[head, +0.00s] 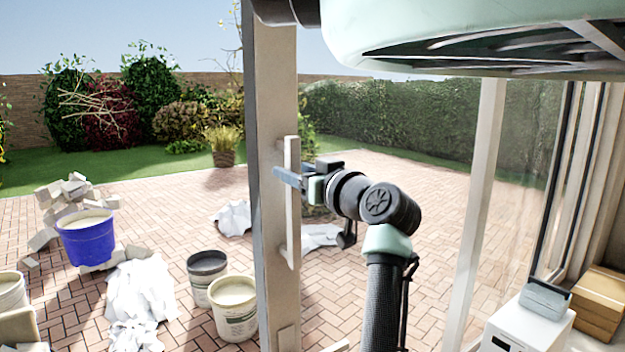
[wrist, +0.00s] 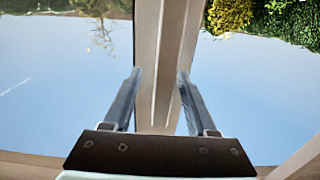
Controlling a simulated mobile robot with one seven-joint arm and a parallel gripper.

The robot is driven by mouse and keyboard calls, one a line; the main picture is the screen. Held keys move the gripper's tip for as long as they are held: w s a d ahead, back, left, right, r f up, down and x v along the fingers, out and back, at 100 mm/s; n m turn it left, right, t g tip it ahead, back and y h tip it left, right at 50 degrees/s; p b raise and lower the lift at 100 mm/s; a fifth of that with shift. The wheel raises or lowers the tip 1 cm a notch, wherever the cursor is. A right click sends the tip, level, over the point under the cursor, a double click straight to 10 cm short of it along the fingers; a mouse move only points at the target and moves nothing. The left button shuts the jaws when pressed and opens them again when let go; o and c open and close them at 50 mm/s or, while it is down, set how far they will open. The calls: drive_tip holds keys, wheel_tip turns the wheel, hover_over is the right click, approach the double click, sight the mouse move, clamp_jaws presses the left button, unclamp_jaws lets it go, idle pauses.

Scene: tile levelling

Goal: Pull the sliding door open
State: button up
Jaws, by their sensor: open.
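The sliding door's pale upright frame (head: 270,110) stands in the middle of the head view, with a view through to a paved yard. A long vertical bar handle (head: 292,235) is fixed to it. My gripper (head: 284,177) is at the upper part of the handle, its fingers pointing left toward it. In the wrist view, my gripper (wrist: 158,78) is open, one finger on each side of a pale upright strip (wrist: 160,100). Whether this strip is the handle or the frame behind it, and whether the fingers touch it, I cannot tell.
A white box (head: 525,325) and a cardboard box (head: 600,300) are at the lower right, by another upright post (head: 480,200). Outside are a blue bucket (head: 87,238), a white bucket (head: 234,308), white cloths and rubble on brick paving.

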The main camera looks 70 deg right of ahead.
drive_tip(key=b+v, duration=0.4)
drive_tip(key=v, duration=0.8)
drive_tip(key=w+a+r+n+t, duration=0.2)
drive_tip(key=w+a+t, duration=0.1)
drive_tip(key=w+a, duration=0.85)
drive_tip(key=w+a+r+n+t+y, duration=0.1)
drive_tip(key=a+r+t+y, duration=0.1)
drive_tip(key=a, duration=0.7)
drive_tip(key=w+a+r+n+t+y, duration=0.1)
drive_tip(key=w+a+r+t+y, duration=0.1)
drive_tip(key=a, duration=0.7)
drive_tip(key=w+a+r+n+t+y, duration=0.1)
drive_tip(key=w+a+r+t, duration=0.1)
drive_tip(key=a, duration=0.8)
drive_tip(key=shift+w+r+t+y, duration=0.25)
drive_tip(key=shift+r+t+y, duration=0.05)
drive_tip(key=shift+t+y, duration=0.1)
drive_tip(key=s+a+r+t+y, duration=0.1)
drive_tip(key=a, duration=0.2)
drive_tip(key=s+a+n+t+y, duration=0.1)
drive_tip(key=s+a+y, duration=0.1)
drive_tip(key=a, duration=0.2)
drive_tip(key=s+a+r+n+t+y, duration=0.1)
drive_tip(key=s+a, duration=0.1)
drive_tip(key=a, duration=0.2)
drive_tip(key=shift+s+a+r+y, duration=0.2)
drive_tip(key=shift+r+y, duration=0.1)
drive_tip(key=shift+y, duration=0.1)
